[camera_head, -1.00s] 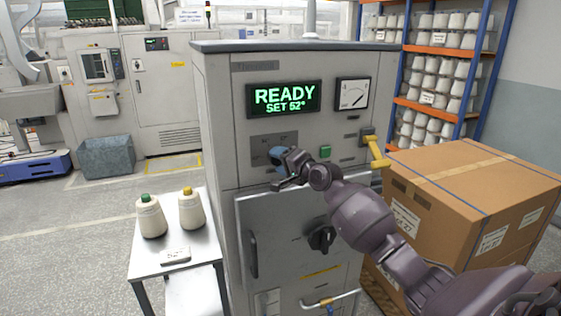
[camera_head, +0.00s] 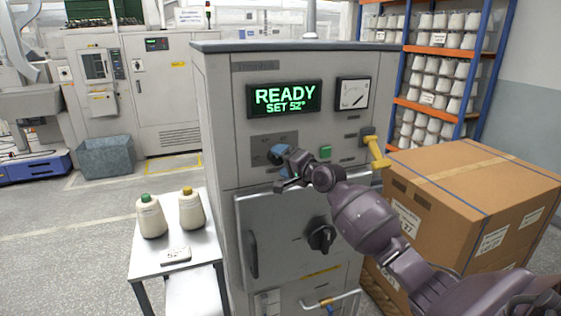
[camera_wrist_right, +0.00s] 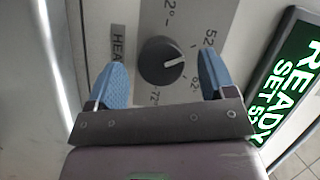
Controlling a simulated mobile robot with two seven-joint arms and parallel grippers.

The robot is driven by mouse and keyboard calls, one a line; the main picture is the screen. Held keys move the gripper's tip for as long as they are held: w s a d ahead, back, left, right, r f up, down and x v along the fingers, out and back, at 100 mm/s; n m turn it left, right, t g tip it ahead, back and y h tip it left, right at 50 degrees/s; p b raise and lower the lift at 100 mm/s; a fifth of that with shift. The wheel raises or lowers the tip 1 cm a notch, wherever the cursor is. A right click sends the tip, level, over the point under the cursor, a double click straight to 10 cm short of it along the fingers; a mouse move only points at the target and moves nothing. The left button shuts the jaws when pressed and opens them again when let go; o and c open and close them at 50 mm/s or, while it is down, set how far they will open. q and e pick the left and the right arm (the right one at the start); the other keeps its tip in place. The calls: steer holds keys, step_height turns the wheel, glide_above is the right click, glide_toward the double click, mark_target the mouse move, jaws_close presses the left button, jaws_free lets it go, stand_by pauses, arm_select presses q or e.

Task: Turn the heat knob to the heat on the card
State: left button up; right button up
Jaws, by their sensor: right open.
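The heat knob (camera_wrist_right: 160,62) is a dark round dial with a white pointer line on the cabinet's front panel. In the right wrist view its pointer aims right, towards the 52 mark area. My right gripper (camera_wrist_right: 161,70) is open, with one blue fingertip on each side of the knob; I cannot tell whether they touch it. The display (camera_head: 284,98) reads READY, SET 52°. A small white card (camera_head: 175,256) lies on the side table, its writing too small to read. My left gripper is out of view.
The side table (camera_head: 140,262) holds a green-topped bobbin (camera_head: 151,217) and a yellow-topped bobbin (camera_head: 191,209). A green button (camera_head: 325,152) and a yellow lever (camera_head: 376,150) sit right of the knob. A large cardboard box (camera_head: 480,190) stands at right.

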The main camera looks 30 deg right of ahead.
steer(key=s+d+b, duration=0.1)
steer(key=s, duration=0.8)
steer(key=shift+s+d+r, duration=0.3)
steer(key=shift+d+r, duration=0.05)
steer(key=shift+r, duration=0.05)
steer(key=s+a+f+n+h, duration=0.1)
steer(key=s+a+f+n, duration=0.2)
steer(key=f+n, duration=0.3)
steer(key=s+a+f+n+g+h, duration=0.1)
steer(key=s+a+f+n, duration=0.2)
steer(key=f, duration=0.4)
steer(key=s+a+f+n+h, duration=0.1)
steer(key=s+a+f+n, duration=0.2)
steer(key=f+n, duration=0.3)
steer(key=s+a+f+m+g+b, duration=0.1)
steer(key=s+a+f, duration=0.3)
steer(key=s+f, duration=0.4)
steer(key=s+a+f+g, duration=0.3)
steer(key=s+a+f, duration=0.2)
steer(key=s+f, duration=0.4)
steer(key=shift+s+a+f+m+b, duration=0.15)
steer(key=shift+s+f+m+b, duration=0.2)
steer(key=shift+s, duration=0.7)
steer(key=shift+s, duration=0.1)
